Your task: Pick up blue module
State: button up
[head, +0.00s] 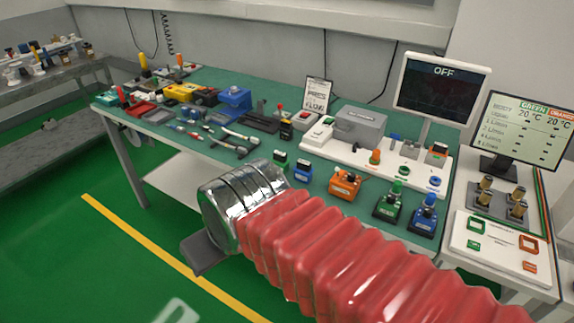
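Blue things stand in several places on the green-topped bench in the head view. A blue module with a round blue knob (424,219) stands near the front right edge, just right of a similar green module (388,206). A small blue block (302,173) sits near the front edge, left of an orange module (345,184). A larger blue device (234,104) is farther back at the left. My gripper (205,254) shows only as a dark grey part below the chrome end of my red arm, in front of the bench and apart from these things. Its fingertips are hidden.
Tools and cables crowd the bench's left half. A grey box (361,126), an OFF monitor (441,88) and a white panel (403,161) stand behind the modules. A side table (497,281) with another screen (527,128) is at right. The green floor in front is clear.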

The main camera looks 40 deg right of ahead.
aim_at(303, 170)
jog(key=z, duration=0.15)
jog(key=i, duration=1.35)
jog(key=z, duration=0.65)
